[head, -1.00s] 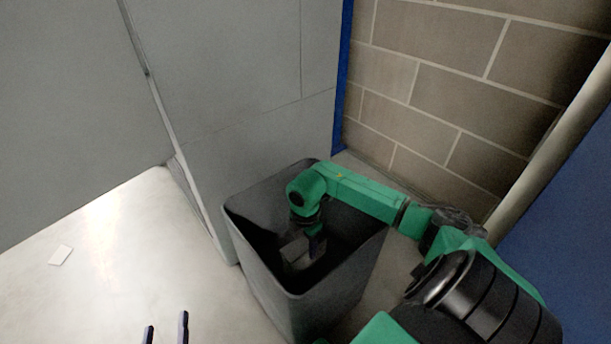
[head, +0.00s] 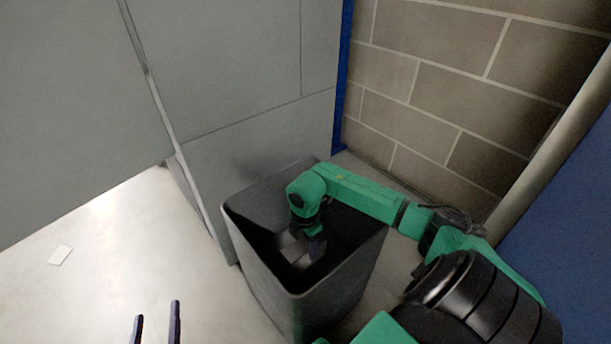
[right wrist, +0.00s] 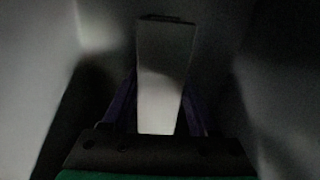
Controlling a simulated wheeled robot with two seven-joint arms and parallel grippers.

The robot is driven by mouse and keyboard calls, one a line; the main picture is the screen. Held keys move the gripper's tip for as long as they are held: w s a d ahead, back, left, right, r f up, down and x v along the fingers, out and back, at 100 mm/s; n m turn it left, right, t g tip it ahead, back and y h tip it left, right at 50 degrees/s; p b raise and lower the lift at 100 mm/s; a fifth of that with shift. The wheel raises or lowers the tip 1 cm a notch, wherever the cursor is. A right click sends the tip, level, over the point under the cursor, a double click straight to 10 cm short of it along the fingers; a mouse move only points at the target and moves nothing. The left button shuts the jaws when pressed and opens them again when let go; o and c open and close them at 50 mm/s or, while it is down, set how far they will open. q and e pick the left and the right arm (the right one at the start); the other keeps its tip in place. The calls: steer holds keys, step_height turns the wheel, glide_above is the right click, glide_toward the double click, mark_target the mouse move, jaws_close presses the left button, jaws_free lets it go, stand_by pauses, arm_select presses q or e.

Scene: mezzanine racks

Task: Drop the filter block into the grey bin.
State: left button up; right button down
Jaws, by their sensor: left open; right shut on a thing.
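The grey bin (head: 262,262) stands on the floor at the lower middle of the head view, its open top facing up. My right arm reaches over its rim, and my right gripper (head: 312,242) is down inside the bin's mouth. It is shut on the pale filter block (head: 293,247), which is partly hidden by the gripper and shadow. In the right wrist view the filter block (right wrist: 164,85) sits between the two dark fingers, with dim bin walls around it. My left gripper (head: 156,322) is open and empty over the floor at the bottom left.
Grey panels (head: 230,80) rise behind the bin, and a block wall (head: 440,90) with a blue post (head: 341,120) stands behind to the right. The floor left of the bin is clear.

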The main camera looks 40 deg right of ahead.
steer(key=shift+f, duration=0.15)
steer(key=shift+c, duration=0.8)
jaws_free()
arm_select(q)
steer(key=shift+w+a+r, duration=0.1)
steer(key=shift+w+r, duration=0.15)
steer(key=shift+r, duration=0.2)
steer(key=shift+w+r, duration=0.2)
steer(key=shift+r, duration=0.25)
steer(key=shift+f, duration=0.15)
arm_select(e)
steer(key=shift+r, duration=0.2)
arm_select(q)
steer(key=s+f+g+p, duration=0.2)
steer(key=s+f+g, duration=0.2)
steer(key=s+f, duration=0.6)
arm_select(e)
step_height(320, 180, up, 3)
steer(key=shift+r, duration=0.15)
arm_select(q)
steer(key=r+p, duration=0.2)
steer(key=w+r+g+p, duration=0.1)
steer(key=shift+d+r+y+p, duration=0.3)
steer(key=shift+r+p, duration=0.05)
steer(key=shift+p, duration=0.05)
arm_select(e)
step_height(320, 180, up, 10)
steer(key=shift+f, duration=0.2)
